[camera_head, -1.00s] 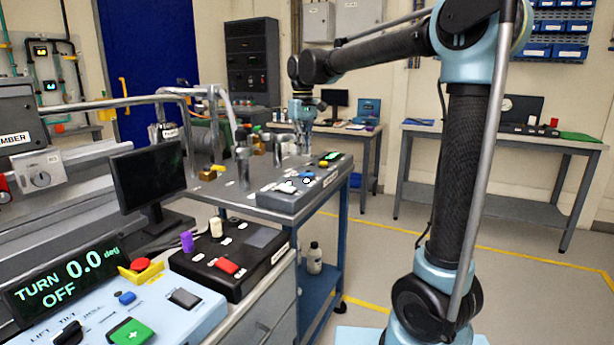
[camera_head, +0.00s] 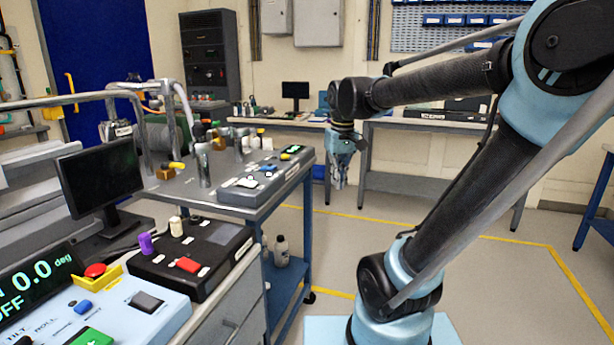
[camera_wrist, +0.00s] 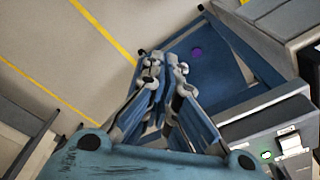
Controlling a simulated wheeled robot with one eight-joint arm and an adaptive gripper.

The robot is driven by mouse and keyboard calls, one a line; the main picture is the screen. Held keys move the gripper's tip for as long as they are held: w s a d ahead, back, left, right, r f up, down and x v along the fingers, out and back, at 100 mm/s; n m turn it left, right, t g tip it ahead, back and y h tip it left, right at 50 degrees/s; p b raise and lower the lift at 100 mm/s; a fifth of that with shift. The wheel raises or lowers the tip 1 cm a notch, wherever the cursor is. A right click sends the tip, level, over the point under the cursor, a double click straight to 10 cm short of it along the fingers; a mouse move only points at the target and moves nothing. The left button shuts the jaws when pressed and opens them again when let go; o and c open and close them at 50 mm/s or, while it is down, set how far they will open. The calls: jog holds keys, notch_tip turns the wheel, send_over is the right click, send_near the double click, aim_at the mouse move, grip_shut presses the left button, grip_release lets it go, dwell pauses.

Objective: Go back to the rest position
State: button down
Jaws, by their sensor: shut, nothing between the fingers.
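My gripper (camera_head: 339,183) hangs pointing down from my arm, in the free space to the right of the grey cart (camera_head: 225,207). It is shut and empty. In the wrist view my gripper (camera_wrist: 163,62) has its fingertips together, above the cart's blue lower shelf (camera_wrist: 230,72) and the floor. Nothing touches it in either view.
A control box (camera_head: 262,177) sits on the cart top. A black box (camera_head: 190,258) and a light-blue panel (camera_head: 130,305) are at the lower left. A bottle (camera_head: 281,251) stands on the lower shelf. A workbench (camera_head: 440,126) is behind. The floor (camera_head: 480,275) at right is open.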

jog(key=s+d+f+m, duration=0.2)
jog(key=s+d+f, duration=0.3)
jog(key=s+f, duration=0.2)
jog(key=s+d+f+m+t, duration=0.1)
jog(key=s+d+f, duration=0.4)
jog(key=s+f, duration=0.2)
notch_tip(320, 180, down, 2)
jog(key=shift+f+m, duration=0.1)
jog(key=shift+m, duration=0.3)
